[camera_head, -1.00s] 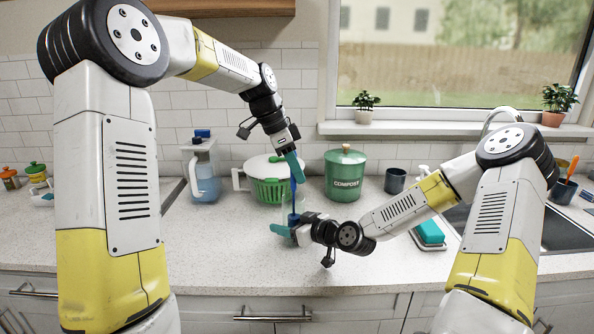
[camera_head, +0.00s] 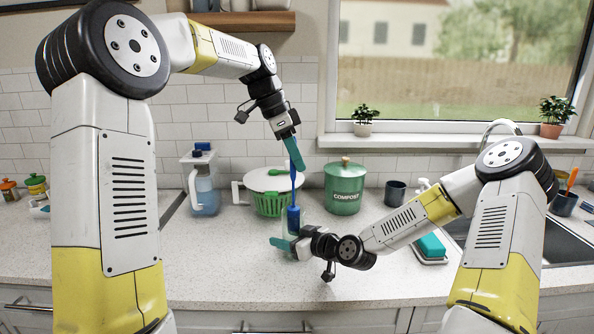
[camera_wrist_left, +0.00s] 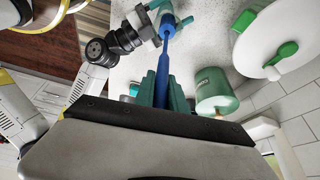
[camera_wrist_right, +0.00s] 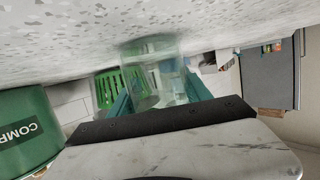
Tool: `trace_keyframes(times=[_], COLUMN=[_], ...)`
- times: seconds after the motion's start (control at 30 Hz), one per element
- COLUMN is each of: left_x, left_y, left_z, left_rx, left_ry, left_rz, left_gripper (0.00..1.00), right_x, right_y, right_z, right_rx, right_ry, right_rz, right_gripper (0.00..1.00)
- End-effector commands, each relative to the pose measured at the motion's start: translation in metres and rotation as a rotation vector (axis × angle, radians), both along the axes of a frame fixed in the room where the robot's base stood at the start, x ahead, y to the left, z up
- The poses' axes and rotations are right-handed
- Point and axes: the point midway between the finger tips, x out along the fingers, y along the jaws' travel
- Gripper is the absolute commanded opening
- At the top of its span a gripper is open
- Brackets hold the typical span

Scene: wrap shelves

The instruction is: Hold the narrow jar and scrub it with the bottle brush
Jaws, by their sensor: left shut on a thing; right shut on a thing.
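The blue bottle brush (camera_head: 293,218) hangs head-down from my left gripper (camera_head: 295,158), whose teal fingers are shut on its handle. In the left wrist view the brush (camera_wrist_left: 164,65) runs from the fingers to its thicker head near my right gripper. My right gripper (camera_head: 284,244) is low over the counter, shut on the clear narrow jar (camera_wrist_right: 142,78). The jar is see-through and hard to make out in the head view. The brush head is at or just above the jar's mouth; I cannot tell how much is inside. No blue shows within the jar in the right wrist view.
A white-and-green salad spinner (camera_head: 270,198) stands behind the jar, with a green compost bin (camera_head: 344,188) to its right. A water pitcher (camera_head: 205,190) is at left. A teal sponge (camera_head: 431,246) lies by the sink. The front counter is clear.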

Motion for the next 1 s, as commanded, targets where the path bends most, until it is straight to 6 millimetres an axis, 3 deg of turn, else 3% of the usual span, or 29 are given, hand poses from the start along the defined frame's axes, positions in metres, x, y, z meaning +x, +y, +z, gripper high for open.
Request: trace_keyframes(times=[1.0], left_x=[0.0], left_y=[0.0], left_z=[0.099], left_rx=[-0.001], left_ry=[-0.001], left_rz=[0.0], left_gripper=[0.0], right_x=[0.0], right_y=[0.0], right_z=[0.0], right_rx=[0.001], right_ry=[-0.001], right_rz=[0.0], right_gripper=[0.07])
